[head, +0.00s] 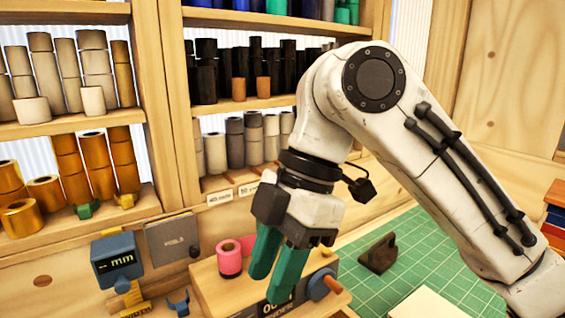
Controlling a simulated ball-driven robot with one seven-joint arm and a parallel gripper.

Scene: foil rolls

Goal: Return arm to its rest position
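My arm rises from the lower right, bends at the top and hangs down to the left. My gripper (270,287) points downward, with two teal fingers a little apart and no object visible between them. It hangs in front of a small wooden-topped device (215,288) on the bench. A pink foil roll (229,260) stands on this device, left of the fingers and apart from them in the picture. The fingers cover part of the device, including some of its front display.
Shelves hold gold rolls (95,150), black rolls (207,85) and grey rolls (235,143) behind the gripper. A gauge marked "mm" (117,257) stands at left. A dark bracket (379,254) sits on the green cutting mat (425,255). Much of the mat is clear.

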